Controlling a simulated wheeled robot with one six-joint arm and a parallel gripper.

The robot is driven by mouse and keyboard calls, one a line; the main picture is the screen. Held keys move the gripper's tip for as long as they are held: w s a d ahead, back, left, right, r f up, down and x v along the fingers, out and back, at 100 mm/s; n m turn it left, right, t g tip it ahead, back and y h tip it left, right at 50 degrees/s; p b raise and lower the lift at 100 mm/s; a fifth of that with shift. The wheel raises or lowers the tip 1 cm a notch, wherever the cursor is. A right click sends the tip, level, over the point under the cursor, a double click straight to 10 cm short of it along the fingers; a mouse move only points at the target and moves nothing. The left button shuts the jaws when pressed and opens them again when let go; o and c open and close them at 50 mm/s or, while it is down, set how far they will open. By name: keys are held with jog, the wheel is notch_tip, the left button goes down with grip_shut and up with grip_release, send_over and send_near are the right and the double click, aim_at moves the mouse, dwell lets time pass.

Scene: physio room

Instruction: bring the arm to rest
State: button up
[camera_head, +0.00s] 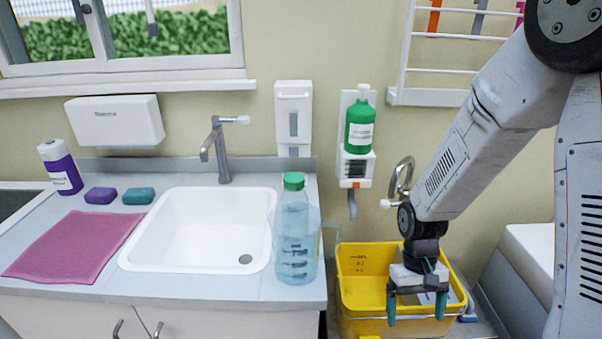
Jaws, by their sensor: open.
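My gripper (416,306) hangs at the right, pointing down, at the front of the yellow bucket (362,262). Its two teal fingers are apart and I see nothing held between them. My arm reaches in from the upper right and bends down at the wrist. The gripper and wrist hide part of the bucket's inside and its right side.
A clear bottle with a green cap (296,240) stands at the counter's right edge, beside the white sink (205,250). A white cabinet (520,285) stands right of the bucket.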

jog(key=s+r+t, duration=0.2)
jog(key=s+r, duration=0.2)
jog(key=r, duration=0.5)
jog(key=s+d+r+t, duration=0.1)
jog(key=s+r+t, duration=0.1)
jog(key=s+r, duration=0.3)
jog(key=s+r+m+t, duration=0.1)
jog(key=s+r, duration=0.4)
jog(key=r, duration=0.7)
jog(key=shift+d+r+t, duration=0.4)
jog(key=shift+t, duration=0.1)
